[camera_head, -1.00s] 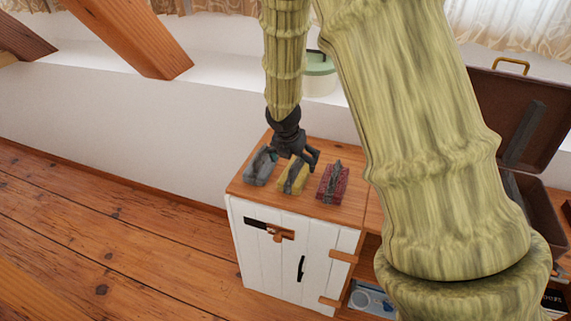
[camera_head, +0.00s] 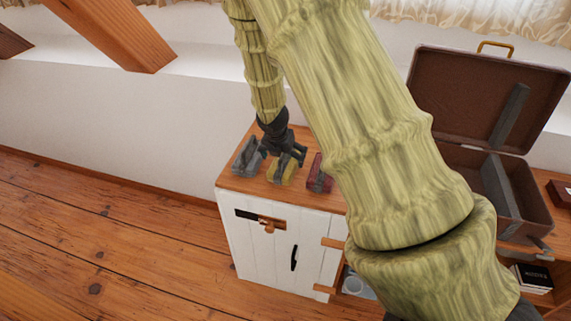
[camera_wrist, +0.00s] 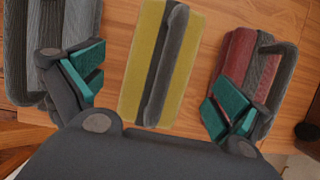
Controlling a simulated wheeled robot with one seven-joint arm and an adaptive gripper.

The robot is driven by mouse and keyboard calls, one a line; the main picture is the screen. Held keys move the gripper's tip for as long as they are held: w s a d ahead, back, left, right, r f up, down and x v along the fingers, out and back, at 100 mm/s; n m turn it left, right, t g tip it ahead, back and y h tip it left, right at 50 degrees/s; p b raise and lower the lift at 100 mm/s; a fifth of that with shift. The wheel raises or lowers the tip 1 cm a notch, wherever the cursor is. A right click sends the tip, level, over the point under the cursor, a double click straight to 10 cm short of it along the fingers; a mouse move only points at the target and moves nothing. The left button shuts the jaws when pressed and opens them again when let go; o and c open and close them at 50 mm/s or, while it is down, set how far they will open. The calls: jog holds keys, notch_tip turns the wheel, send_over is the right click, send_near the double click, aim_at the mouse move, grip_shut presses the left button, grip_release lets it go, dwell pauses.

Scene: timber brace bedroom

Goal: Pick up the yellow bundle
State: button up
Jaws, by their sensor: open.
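The yellow bundle (camera_head: 287,172) lies on the wooden top of the white cabinet, between a grey bundle and a red one. In the wrist view the yellow bundle (camera_wrist: 137,62) has a dark grey band and handle along its middle. My gripper (camera_head: 288,160) is over the yellow bundle in the head view and hides part of it. In the wrist view my gripper (camera_wrist: 157,98) is open, with one green-padded finger on each side of the yellow bundle. Nothing is held between the fingers.
The grey bundle (camera_head: 247,158) is close on the left, under my left finger in the wrist view. The red bundle (camera_head: 318,175) is close on the right, partly behind my other finger there. An open brown suitcase (camera_head: 470,105) stands at the right.

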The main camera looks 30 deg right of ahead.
aim_at(286, 160)
jog(key=shift+x, duration=1.85)
jog(key=shift+s, duration=0.1)
jog(key=c, duration=1.3)
